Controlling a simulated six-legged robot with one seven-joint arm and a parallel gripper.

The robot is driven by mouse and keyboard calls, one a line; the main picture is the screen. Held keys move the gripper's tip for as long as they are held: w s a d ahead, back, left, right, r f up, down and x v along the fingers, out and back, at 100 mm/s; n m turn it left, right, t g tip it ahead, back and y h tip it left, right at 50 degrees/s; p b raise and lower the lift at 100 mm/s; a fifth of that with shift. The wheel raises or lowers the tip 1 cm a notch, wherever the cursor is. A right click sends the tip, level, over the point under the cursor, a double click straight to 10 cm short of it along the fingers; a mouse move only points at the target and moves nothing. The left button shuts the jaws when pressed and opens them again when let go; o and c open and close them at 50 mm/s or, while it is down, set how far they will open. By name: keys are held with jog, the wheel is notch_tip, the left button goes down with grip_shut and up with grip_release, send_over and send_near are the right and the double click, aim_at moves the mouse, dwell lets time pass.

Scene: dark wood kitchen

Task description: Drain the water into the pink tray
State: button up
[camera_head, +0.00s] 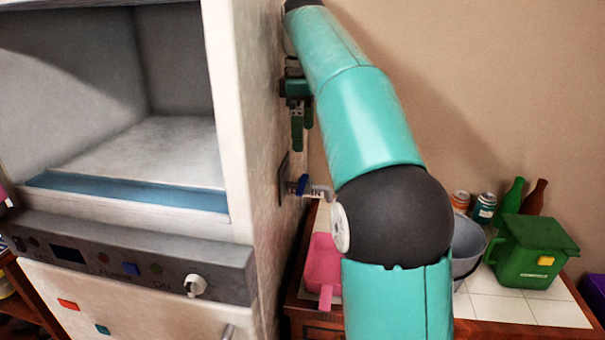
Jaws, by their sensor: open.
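The pink tray (323,262) sits on the counter at the right side of the white cabinet, partly hidden behind my teal arm. A small tap with a blue part (303,184) sticks out of the cabinet's side wall, above and slightly left of the tray. My gripper (303,125) is open, its green fingers pointing down beside the wall, above the tap and apart from it. Nothing shows between the fingers. No water is visible.
A grey pot (467,247), a green container (530,252), two small cans (484,208) and two bottles (510,200) stand on the white-tiled counter (555,311) to the right. The cabinet (243,120) with its open compartment and knob (195,285) fills the left.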

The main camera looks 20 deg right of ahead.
aim_at(302, 183)
jog(key=f, duration=1.1)
jog(key=shift+a+f, duration=0.1)
jog(key=shift+a, duration=0.1)
jog(key=c, duration=1.4)
jog(key=shift+s+d+n, duration=0.15)
jog(key=shift+d+n, duration=0.1)
jog(key=shift+n, duration=0.55)
jog(key=shift+s+d+n, duration=0.1)
jog(key=shift+d+n, duration=0.1)
jog(key=shift+n, duration=0.6)
jog(key=o, duration=1.4)
notch_tip(302, 183, up, 14)
